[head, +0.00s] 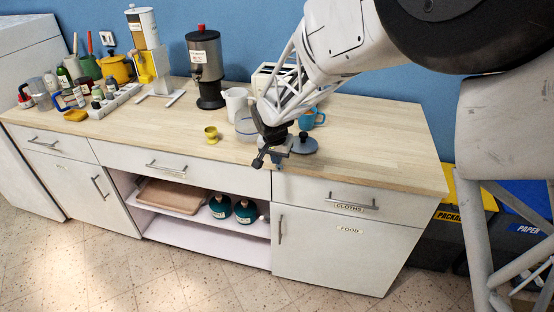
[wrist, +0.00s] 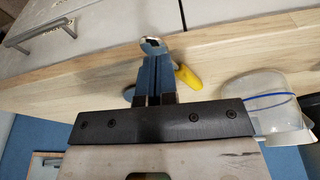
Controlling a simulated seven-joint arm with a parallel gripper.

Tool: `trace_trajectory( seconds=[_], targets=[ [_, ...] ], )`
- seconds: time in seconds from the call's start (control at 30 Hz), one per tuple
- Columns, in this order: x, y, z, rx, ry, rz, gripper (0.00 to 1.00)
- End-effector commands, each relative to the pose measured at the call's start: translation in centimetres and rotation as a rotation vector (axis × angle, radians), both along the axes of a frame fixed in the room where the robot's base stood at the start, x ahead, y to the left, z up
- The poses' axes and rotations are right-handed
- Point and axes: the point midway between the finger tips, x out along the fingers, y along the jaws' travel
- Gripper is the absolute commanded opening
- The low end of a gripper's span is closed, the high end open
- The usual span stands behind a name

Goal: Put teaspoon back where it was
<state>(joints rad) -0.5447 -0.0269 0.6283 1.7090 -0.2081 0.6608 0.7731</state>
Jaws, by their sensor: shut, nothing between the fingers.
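My gripper (head: 276,164) is low over the counter's front edge, above the middle of the cabinets. In the wrist view its blue fingers (wrist: 153,72) are pressed together, with nothing between them. I cannot make out the teaspoon in the head view.
A clear container (wrist: 262,100) with a blue rim stands close by. A yellow cup (head: 211,134) stands left. The counter's right end (head: 385,150) is clear.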

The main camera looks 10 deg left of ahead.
Motion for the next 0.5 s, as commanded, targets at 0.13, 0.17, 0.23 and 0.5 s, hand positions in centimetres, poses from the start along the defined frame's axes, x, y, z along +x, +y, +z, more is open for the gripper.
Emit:
trace_trajectory(
  seconds=[0.13, 0.17, 0.23, 0.5],
  targets=[
    [-1.4, 0.1, 0.0, 0.0, 0.0, 0.001, 0.0],
    [-1.8, 0.1, 0.0, 0.0, -0.001, 0.001, 0.0],
    [-2.7, 0.2, 0.0, -0.001, -0.001, 0.002, 0.0],
    [-6.9, 0.6, 0.0, 0.0, 0.0, 0.002, 0.0]
  ],
)
